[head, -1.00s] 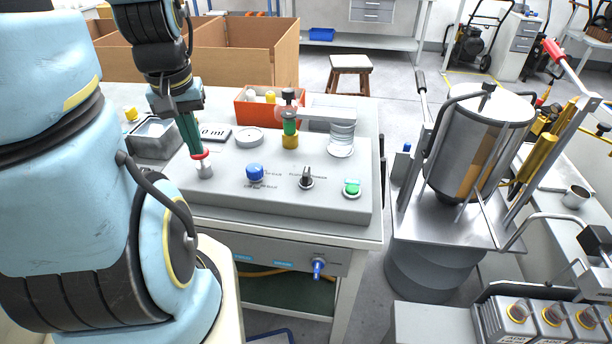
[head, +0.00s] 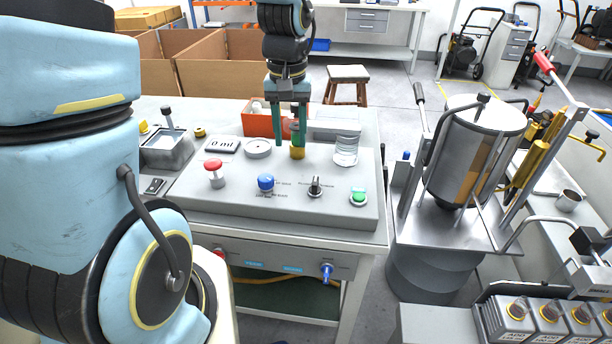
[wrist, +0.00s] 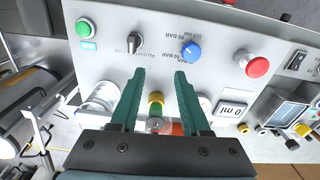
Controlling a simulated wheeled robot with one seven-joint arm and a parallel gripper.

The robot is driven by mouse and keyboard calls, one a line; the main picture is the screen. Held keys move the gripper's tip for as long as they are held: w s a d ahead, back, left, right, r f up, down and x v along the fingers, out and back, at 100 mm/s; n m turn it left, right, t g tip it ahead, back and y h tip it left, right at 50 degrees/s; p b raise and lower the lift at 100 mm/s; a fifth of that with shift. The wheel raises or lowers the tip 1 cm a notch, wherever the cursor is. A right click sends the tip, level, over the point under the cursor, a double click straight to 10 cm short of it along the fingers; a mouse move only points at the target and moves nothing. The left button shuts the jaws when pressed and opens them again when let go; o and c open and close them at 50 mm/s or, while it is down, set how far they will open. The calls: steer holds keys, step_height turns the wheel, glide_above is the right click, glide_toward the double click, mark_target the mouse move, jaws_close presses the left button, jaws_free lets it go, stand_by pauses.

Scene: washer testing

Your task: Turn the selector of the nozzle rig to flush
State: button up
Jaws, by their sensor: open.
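The nozzle rig is a grey sloped console (head: 335,208) on a bench. Its black selector knob (head: 315,187) stands between a blue knob and a green button. It also shows in the wrist view (wrist: 134,42), with printed text beside it too small to read surely. My gripper (head: 289,142) is open and empty, pointing down above the back of the console, behind and left of the selector. In the wrist view its green fingers (wrist: 160,72) are apart, with the yellow-collared nozzle (wrist: 156,98) showing between them. The fingers partly hide the nozzle in the head view.
The blue knob (head: 266,183) and red mushroom button (head: 214,172) lie left of the selector, the green button (head: 358,196) right. A glass cylinder (head: 346,150) stands behind the selector. An orange bin (head: 258,119) is behind the console. A tank machine (head: 470,150) stands to the right.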

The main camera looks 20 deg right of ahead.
glide_above(315, 179)
steer(key=shift+m, duration=0.4)
step_height(315, 179, down, 11)
steer(key=shift+r+p, duration=0.2)
steer(key=shift+p, duration=0.75)
steer(key=shift+c, duration=0.3)
jaws_close()
